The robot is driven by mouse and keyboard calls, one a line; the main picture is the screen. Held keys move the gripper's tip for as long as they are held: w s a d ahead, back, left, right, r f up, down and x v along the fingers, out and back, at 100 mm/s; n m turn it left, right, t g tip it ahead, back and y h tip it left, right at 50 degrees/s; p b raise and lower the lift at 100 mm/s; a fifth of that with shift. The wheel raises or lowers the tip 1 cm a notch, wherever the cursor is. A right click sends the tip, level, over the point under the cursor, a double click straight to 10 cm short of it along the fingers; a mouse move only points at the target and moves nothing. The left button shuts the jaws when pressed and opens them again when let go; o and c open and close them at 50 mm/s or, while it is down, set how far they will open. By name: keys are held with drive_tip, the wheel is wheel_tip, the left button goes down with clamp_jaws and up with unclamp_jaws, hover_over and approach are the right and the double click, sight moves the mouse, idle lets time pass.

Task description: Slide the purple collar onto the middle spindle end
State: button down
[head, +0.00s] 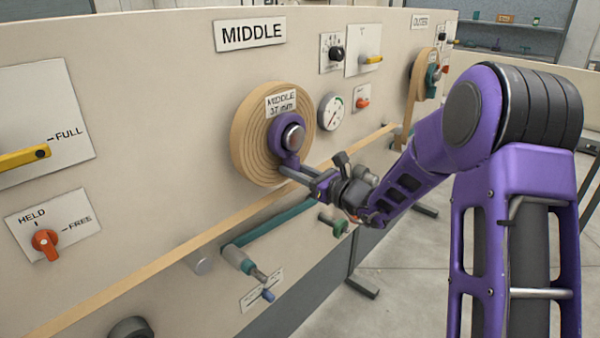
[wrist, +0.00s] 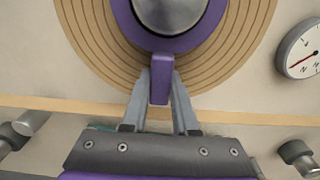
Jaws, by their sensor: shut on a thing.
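The purple collar (head: 278,134) sits around the silver spindle end (head: 293,137) at the centre of the wound tan coil under the MIDDLE sign. In the wrist view the collar (wrist: 128,30) rings the metal spindle end (wrist: 170,8), and its purple tab (wrist: 160,85) points down. My gripper (head: 286,168) reaches in from the lower right. In the wrist view my gripper (wrist: 160,88) is shut on the tab, one finger on each side. How closely the collar's back meets the coil (head: 243,135) is hidden.
A dial gauge (head: 331,113) is right of the coil. A tan strip (head: 180,257) runs slantwise below it. An orange HELD/FREE switch (head: 45,243) is at left.

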drive_tip(key=shift+w+a+f+b, duration=0.1)
drive_tip(key=shift+w+a+b, duration=0.1)
drive_tip(key=shift+b, duration=0.1)
drive_tip(key=shift+c, duration=0.6)
unclamp_jaws()
drive_tip(key=shift+s, duration=0.1)
drive_tip(key=v, duration=0.8)
idle(0.7)
